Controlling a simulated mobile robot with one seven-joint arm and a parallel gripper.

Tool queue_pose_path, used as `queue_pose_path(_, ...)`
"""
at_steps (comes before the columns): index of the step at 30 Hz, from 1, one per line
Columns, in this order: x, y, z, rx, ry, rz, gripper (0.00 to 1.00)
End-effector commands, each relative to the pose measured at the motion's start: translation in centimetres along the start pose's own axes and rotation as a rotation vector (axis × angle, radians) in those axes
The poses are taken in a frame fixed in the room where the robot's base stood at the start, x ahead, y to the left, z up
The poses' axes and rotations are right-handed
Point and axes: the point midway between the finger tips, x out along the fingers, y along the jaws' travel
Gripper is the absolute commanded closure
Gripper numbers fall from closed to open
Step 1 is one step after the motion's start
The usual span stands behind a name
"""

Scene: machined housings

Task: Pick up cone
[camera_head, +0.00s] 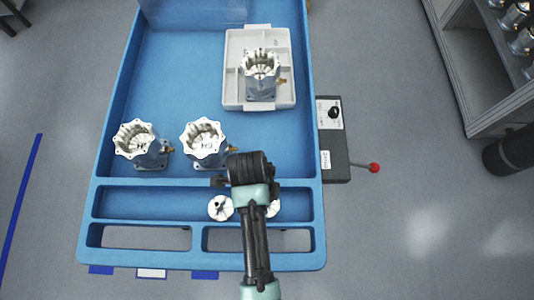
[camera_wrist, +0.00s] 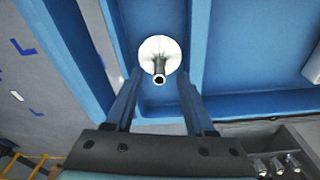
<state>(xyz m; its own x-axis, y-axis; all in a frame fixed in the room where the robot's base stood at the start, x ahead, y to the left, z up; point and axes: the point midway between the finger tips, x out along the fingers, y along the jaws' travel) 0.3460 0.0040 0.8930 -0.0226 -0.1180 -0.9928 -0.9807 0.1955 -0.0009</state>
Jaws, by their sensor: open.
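Two white cones lie in the narrow front compartment of the blue workbench in the head view: one cone (camera_head: 220,208) left of my arm and one cone (camera_head: 273,210) partly hidden behind it. The wrist view shows one white cone (camera_wrist: 152,52) with a metal stem pointing toward the camera. I cannot tell which of the two it is. My gripper (camera_wrist: 159,77) is open, with its fingers on either side of this cone in the picture and nothing held.
Metal housings (camera_head: 142,150) and (camera_head: 205,150) stand behind the compartment, close to my wrist. A third housing (camera_head: 260,85) stands on a white tray (camera_head: 233,88). A black control box (camera_head: 333,140) with a red-knobbed lever is at the right. Blue dividers (camera_head: 150,184) edge the compartment.

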Motion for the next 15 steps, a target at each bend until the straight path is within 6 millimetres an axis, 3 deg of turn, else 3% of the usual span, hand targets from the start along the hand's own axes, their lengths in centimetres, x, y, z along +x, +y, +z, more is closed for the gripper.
queue_pose_path(9,4.1,0.3,0.1,-0.001,0.001,0.002,0.46)
queue_pose_path(15,4.5,0.2,0.1,-0.001,0.000,-0.001,0.46)
